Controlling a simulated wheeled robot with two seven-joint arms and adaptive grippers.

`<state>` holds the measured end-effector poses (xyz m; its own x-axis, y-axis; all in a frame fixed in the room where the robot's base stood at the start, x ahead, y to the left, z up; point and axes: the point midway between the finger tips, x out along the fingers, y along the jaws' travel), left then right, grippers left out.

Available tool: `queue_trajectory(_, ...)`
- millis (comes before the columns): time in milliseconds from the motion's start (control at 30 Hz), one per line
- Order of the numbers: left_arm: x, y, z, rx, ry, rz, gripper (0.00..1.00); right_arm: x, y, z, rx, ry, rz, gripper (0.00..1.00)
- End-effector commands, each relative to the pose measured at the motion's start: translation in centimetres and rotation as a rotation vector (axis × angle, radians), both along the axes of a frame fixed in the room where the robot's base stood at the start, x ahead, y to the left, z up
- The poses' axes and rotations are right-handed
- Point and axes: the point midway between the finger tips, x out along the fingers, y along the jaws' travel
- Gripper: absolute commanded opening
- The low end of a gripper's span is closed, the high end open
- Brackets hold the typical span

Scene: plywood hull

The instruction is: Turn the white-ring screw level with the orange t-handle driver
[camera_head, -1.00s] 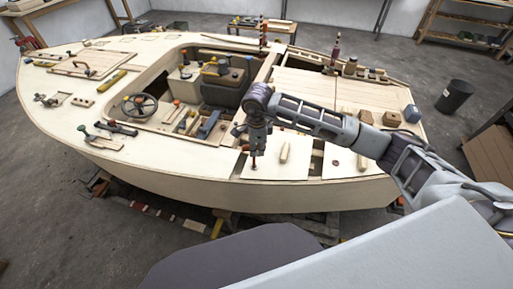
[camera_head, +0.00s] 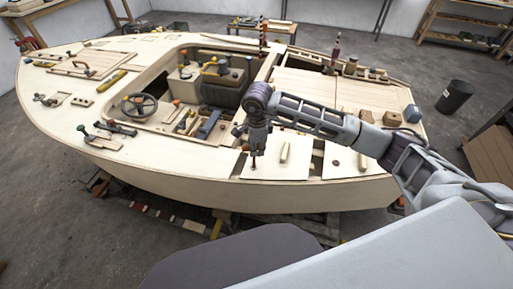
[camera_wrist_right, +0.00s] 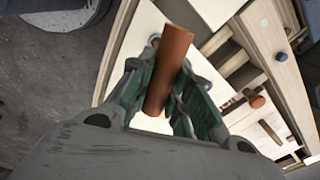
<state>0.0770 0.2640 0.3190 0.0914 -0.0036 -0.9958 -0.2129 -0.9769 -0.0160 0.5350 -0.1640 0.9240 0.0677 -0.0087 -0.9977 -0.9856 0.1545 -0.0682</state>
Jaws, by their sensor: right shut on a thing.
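My right gripper (camera_head: 256,148) points down over the near deck panel of the plywood boat. It is shut on the orange t-handle driver (camera_wrist_right: 168,72), whose orange bar lies between the green-lined fingers in the right wrist view. In the head view a short dark-red length of the driver (camera_head: 253,163) shows below the fingers, close to the panel. The white-ring screw cannot be made out; the gripper and driver cover that spot. Whether the driver's tip touches a screw cannot be told. My left gripper is not in view.
The pale deck panel (camera_head: 283,172) carries a wooden handle block (camera_head: 284,152) just right of the gripper. A small dark-red round piece (camera_head: 335,163) sits on the panel further right. The steering wheel (camera_head: 140,106) and loose tools lie left. The open cockpit is behind.

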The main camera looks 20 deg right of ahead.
Motion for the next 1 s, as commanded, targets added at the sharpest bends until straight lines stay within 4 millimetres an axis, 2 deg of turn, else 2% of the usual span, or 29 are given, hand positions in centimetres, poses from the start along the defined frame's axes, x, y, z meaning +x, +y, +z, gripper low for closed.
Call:
queue_trajectory(600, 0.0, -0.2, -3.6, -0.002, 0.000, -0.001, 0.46, 0.4, 0.0, -0.2, -0.001, -0.001, 0.364, 0.00)
queue_trajectory(933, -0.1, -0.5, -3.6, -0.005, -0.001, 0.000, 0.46, 0.4, 0.0, 0.0, 0.000, 0.001, 0.394, 0.00)
queue_trajectory(1000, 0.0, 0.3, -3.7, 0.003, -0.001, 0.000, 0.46, 0.4, 0.0, 0.0, 0.000, 0.000, 0.394, 0.00)
